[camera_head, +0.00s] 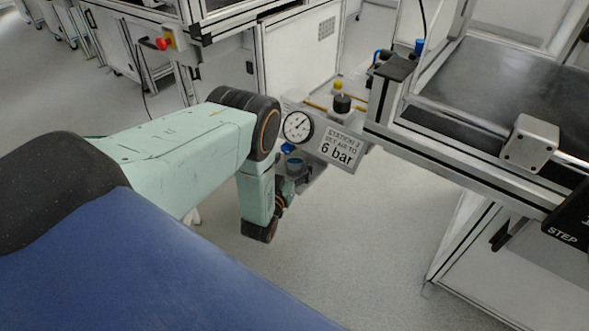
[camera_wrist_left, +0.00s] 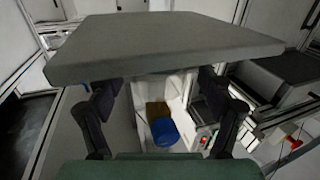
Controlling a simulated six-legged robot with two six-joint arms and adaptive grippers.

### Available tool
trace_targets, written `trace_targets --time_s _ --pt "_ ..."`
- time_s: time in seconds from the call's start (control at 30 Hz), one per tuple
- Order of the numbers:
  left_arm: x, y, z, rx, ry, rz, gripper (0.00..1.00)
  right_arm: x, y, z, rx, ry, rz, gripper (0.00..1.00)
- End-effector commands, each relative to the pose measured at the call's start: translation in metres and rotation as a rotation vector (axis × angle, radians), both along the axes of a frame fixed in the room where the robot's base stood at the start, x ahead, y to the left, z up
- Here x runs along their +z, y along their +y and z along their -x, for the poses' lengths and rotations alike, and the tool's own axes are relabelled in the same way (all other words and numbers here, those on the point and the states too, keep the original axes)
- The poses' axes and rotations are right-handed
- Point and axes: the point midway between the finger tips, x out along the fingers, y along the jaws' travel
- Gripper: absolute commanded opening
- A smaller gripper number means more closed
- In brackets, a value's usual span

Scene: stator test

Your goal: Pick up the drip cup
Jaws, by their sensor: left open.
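A small blue-grey cup (camera_head: 294,164), which looks like the drip cup, hangs below the pressure gauge in the head view. My left gripper (camera_head: 286,188) is close below it, mostly hidden behind my green wrist link; contact cannot be told. In the left wrist view my left gripper (camera_wrist_left: 162,100) is open, with dark fingers apart at both sides. A blue round thing (camera_wrist_left: 165,131) shows between and beyond the fingers; I cannot tell if it is the cup. My right gripper is not in view.
A round gauge (camera_head: 298,127) and a "6 bar" sign (camera_head: 340,149) sit just above the cup. A framed bench (camera_head: 480,175) stands to the right. A flat grey slab (camera_wrist_left: 165,45) crosses the upper left wrist view. The floor (camera_head: 350,240) below is clear.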

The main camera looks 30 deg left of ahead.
Motion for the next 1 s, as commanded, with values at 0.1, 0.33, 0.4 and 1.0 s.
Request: trace_targets --time_s 0.1,0.33,0.4,1.0 --pt "0.0002 0.0016 -0.0115 0.0 -0.003 -0.001 0.8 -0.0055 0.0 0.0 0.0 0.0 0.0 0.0" --pt "0.0012 0.0012 -0.0139 -0.001 0.0 0.0 0.8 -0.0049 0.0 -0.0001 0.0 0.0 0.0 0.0" --pt "0.0013 0.0012 -0.0138 -0.001 0.0 0.0 0.78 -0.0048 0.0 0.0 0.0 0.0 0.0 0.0" --pt "0.0011 0.0012 -0.0134 -0.001 0.0 0.0 0.27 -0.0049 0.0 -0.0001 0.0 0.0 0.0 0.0"
